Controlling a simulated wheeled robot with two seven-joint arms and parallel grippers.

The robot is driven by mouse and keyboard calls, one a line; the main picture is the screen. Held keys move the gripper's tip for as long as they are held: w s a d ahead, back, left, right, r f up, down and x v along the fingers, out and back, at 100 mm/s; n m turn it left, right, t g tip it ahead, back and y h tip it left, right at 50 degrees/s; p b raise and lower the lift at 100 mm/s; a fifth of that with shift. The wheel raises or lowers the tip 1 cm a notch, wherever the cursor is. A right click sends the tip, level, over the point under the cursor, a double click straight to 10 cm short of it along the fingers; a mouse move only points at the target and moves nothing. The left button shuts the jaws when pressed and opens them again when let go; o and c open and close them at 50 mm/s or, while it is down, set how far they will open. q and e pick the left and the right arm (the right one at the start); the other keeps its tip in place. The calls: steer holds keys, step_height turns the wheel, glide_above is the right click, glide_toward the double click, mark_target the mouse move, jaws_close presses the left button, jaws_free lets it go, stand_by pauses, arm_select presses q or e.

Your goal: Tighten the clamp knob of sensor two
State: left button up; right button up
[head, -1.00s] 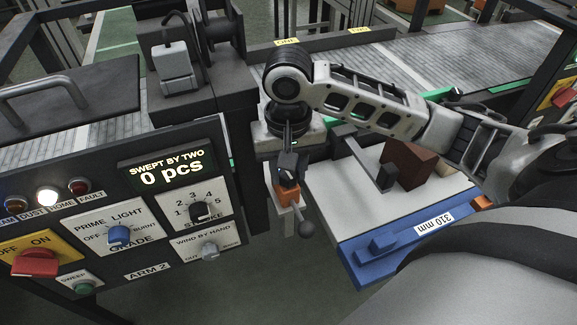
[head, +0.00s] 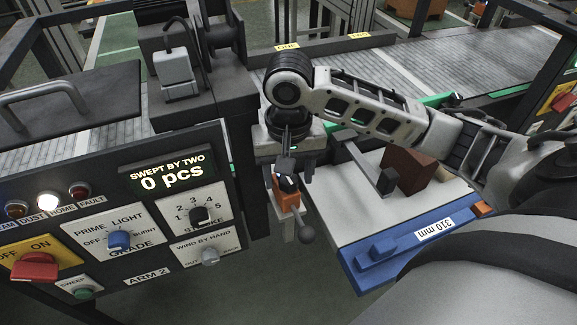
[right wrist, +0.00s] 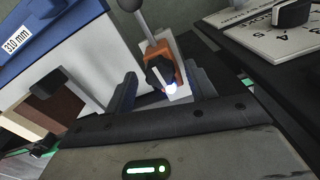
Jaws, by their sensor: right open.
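An orange sensor body (head: 287,202) with a dark knob hangs on a pale bracket below my right gripper (head: 286,168). A lever with a grey ball (head: 306,235) sticks out below it. In the right wrist view the dark clamp knob (right wrist: 158,70) lies between the two open fingers of the right gripper (right wrist: 162,80), with a gap on each side. The orange body (right wrist: 158,52) is behind it, and a small light glows at the knob's lower edge. No number on the sensor is readable. My left gripper is out of view.
A control panel (head: 150,272) with knobs and a "0 pcs" display (head: 168,176) stands at the left. A blue-edged white table (head: 400,238) marked 310 mm, with a brown block (head: 407,170), is at the right. A conveyor (head: 440,68) runs behind.

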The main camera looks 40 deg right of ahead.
mark_target(289, 178)
step_height(289, 178, up, 16)
stand_by(0.6)
steer(key=shift+c, duration=0.3)
